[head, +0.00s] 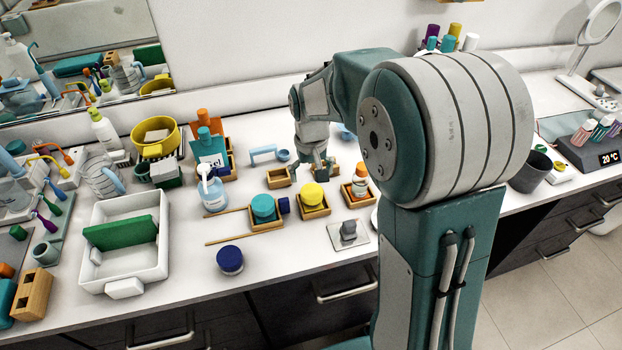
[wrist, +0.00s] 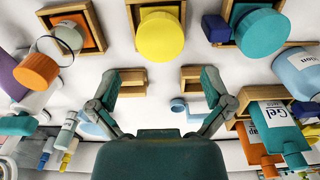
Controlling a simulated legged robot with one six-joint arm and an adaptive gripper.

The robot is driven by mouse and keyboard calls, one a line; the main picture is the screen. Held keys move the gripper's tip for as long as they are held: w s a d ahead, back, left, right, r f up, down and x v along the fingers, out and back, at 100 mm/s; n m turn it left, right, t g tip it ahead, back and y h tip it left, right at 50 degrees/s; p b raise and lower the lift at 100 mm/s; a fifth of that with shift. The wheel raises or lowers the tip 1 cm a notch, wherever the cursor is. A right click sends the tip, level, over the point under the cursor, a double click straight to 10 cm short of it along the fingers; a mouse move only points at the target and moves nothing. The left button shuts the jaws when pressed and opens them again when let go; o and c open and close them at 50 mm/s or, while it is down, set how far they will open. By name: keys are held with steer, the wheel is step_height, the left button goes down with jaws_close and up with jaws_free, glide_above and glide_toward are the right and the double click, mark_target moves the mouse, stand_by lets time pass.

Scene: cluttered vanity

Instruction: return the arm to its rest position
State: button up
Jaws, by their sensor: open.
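My gripper (head: 314,170) is at the end of my bent teal and grey arm, low over the back middle of the white vanity counter. In the wrist view its two fingers (wrist: 161,92) are spread apart with only bare counter and parts of a small wooden holder between them. It holds nothing. The small wooden holder (head: 278,177) is beside the gripper in the head view. A yellow-lidded jar (head: 312,194) stands in a wooden box in front of the gripper; it also shows in the wrist view (wrist: 160,37). My arm hides part of the counter to the right.
A teal jar (head: 263,208), an orange-capped bottle (head: 361,181) and a soap pump bottle (head: 211,190) crowd around. A white tray (head: 148,270) with a green block is at left. A dark blue jar (head: 230,260) stands near the front edge. A mirror (head: 600,25) is at right.

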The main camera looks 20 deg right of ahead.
steer(key=shift+r, duration=0.75)
steer(key=s+r+t, duration=0.2)
steer(key=s+r, duration=0.3)
steer(key=s, duration=0.5)
steer(key=s+r+t, duration=0.3)
steer(key=s+r, duration=0.3)
steer(key=s, duration=0.5)
steer(key=shift+s+r+t, duration=0.2)
steer(key=shift+s+t, duration=0.05)
steer(key=shift+t, duration=0.05)
steer(key=shift+d, duration=0.1)
